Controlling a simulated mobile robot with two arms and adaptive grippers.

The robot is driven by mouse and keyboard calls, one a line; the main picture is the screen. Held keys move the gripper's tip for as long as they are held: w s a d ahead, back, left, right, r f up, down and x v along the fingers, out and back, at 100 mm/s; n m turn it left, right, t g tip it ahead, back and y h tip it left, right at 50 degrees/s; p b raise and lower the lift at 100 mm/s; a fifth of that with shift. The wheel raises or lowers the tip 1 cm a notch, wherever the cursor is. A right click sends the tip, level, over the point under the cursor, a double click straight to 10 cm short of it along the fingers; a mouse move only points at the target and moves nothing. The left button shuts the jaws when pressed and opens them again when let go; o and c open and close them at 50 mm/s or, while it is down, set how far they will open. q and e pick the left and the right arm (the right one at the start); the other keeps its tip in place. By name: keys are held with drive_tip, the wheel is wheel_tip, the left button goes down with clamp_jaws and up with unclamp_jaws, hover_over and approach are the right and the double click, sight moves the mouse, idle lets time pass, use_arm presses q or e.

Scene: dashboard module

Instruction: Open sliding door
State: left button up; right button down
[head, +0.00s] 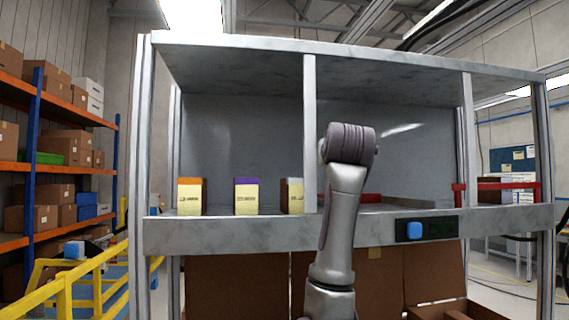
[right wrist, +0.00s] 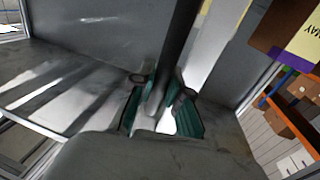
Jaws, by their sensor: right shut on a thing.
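The grey metal cabinet (head: 225,232) fills the middle of the head view. Its upper opening has a grey upright post (head: 309,120) near its middle. A clear sliding panel cannot be made out for certain. My right arm rises in front of the opening, just right of that post, and hides its own gripper in the head view. In the right wrist view my right gripper (right wrist: 160,112), with teal fingers, is shut on a dark bar (right wrist: 181,45). I cannot tell whether this bar is the door's handle or frame. My left gripper is in neither view.
On the cabinet's shelf stand an orange-topped box (head: 190,197), a purple-topped box (head: 246,196) and a grey-topped box (head: 292,196). Yellow railing (head: 65,290) stands at left.

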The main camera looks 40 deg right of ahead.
drive_tip(key=s+d, duration=0.5)
drive_tip(key=d, duration=0.2)
drive_tip(key=shift+d, duration=0.2)
drive_tip(key=shift+r, duration=0.1)
drive_tip(key=c, duration=1.1)
unclamp_jaws()
drive_tip(key=shift+c, duration=0.2)
drive_tip(key=v, duration=1.2)
drive_tip(key=shift+w, duration=0.1)
